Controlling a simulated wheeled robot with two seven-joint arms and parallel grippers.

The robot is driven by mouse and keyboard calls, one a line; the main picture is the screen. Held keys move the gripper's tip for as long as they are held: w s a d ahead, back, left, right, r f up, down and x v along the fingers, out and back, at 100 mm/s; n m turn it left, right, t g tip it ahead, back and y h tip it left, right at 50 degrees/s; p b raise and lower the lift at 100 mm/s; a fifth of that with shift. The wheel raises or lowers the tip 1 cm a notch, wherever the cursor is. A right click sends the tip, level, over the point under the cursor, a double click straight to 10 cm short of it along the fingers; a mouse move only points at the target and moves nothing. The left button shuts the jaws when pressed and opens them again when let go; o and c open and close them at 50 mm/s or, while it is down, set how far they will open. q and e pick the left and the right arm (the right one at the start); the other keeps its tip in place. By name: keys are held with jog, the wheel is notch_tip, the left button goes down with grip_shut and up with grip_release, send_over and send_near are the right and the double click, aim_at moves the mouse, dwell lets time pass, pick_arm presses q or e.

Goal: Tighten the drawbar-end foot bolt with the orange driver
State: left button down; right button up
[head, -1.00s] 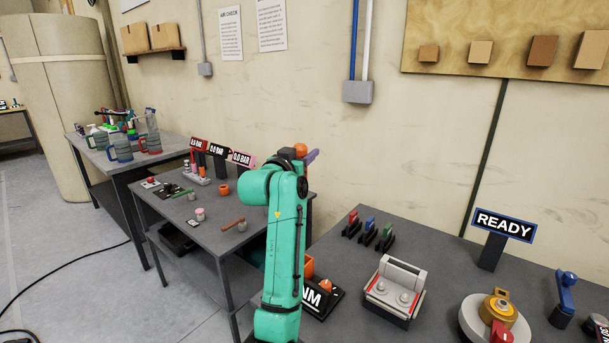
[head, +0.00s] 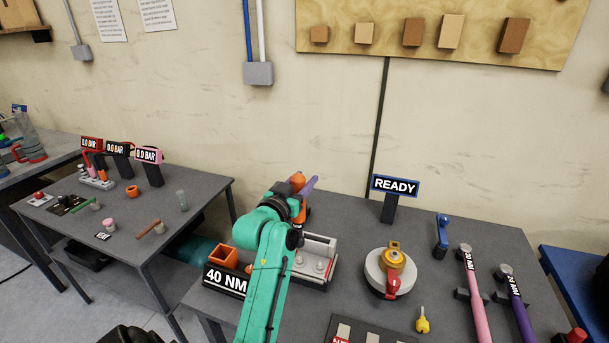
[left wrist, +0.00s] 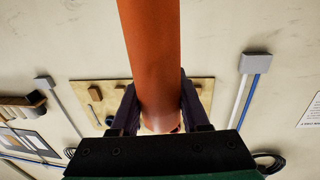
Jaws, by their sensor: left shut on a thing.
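My left gripper (head: 299,205) is shut on the orange driver (head: 297,181), raised above the left part of the near workbench. In the left wrist view the fingers (left wrist: 160,108) close on both sides of the orange shaft-like body (left wrist: 152,50), which runs up out of the picture. A grey, open-topped fixture (head: 318,245) with round feet or bolt heads stands just behind and right of my arm, partly hidden by it. I cannot tell which bolt is the drawbar-end one. My right gripper is not in view.
An orange holder (head: 223,257) stands by the 40 NM sign (head: 226,282). A READY sign (head: 395,186), a round white base with a yellow and red fitting (head: 389,270), a yellow piece (head: 422,320) and pink (head: 474,295) and purple (head: 516,302) wrenches occupy the bench.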

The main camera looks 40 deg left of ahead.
pick_arm(q)
jog(key=shift+r, duration=0.15)
jog(key=shift+f+b, duration=1.8)
jog(key=shift+f, duration=1.1)
jog(key=shift+f+b, duration=0.6)
jog(key=shift+f, duration=0.3)
